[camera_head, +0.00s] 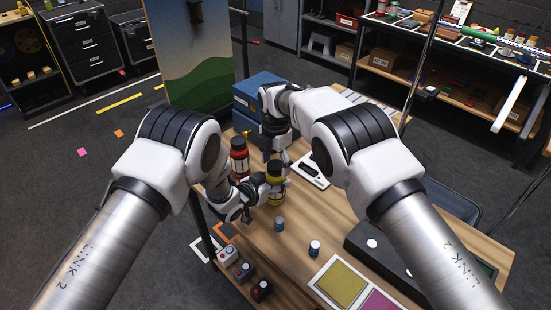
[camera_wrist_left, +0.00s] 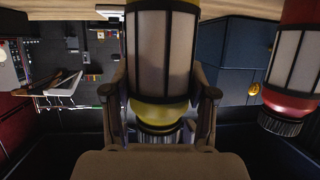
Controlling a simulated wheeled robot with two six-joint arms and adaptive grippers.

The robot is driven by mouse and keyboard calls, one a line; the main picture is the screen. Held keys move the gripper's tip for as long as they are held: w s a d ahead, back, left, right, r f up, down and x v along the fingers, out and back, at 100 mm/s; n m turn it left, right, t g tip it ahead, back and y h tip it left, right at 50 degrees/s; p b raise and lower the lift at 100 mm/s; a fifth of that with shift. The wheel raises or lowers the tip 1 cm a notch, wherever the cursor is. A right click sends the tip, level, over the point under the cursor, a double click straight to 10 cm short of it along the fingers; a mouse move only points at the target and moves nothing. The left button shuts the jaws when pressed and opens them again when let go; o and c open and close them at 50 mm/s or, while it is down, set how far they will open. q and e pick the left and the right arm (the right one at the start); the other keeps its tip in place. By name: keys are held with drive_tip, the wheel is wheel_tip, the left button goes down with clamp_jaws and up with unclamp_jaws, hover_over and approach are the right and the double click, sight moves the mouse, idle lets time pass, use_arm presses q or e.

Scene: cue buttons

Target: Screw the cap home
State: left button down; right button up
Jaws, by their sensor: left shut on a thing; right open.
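The yellow bottle (camera_head: 275,186) stands near the far left part of the wooden table, with a dark ribbed cap at its top. In the left wrist view the yellow bottle (camera_wrist_left: 160,65) appears inverted, with its dark ribbed cap (camera_wrist_left: 160,128) low in the picture. My left gripper (camera_head: 266,192) is shut on the yellow bottle, one finger on each side; its fingers also show in the left wrist view (camera_wrist_left: 160,100). My right gripper (camera_head: 285,160) is open, just above and beside the bottle's cap. Whether it touches the cap is too small to tell.
A red bottle (camera_head: 239,160) with a dark cap stands left of the yellow one. Blue boxes (camera_head: 257,92) are behind.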

use_arm(q)
drive_tip(key=shift+f, duration=0.15)
use_arm(e)
drive_tip(key=c, duration=1.2)
drive_tip(key=m, duration=0.5)
drive_tip(key=shift+m, duration=0.4)
drive_tip(key=m, duration=0.9)
drive_tip(key=shift+f, duration=0.1)
drive_tip(key=m, duration=1.9)
drive_tip(key=shift+s+f+m, duration=0.1)
drive_tip(key=shift+m, duration=0.2)
drive_tip(key=o, duration=1.4)
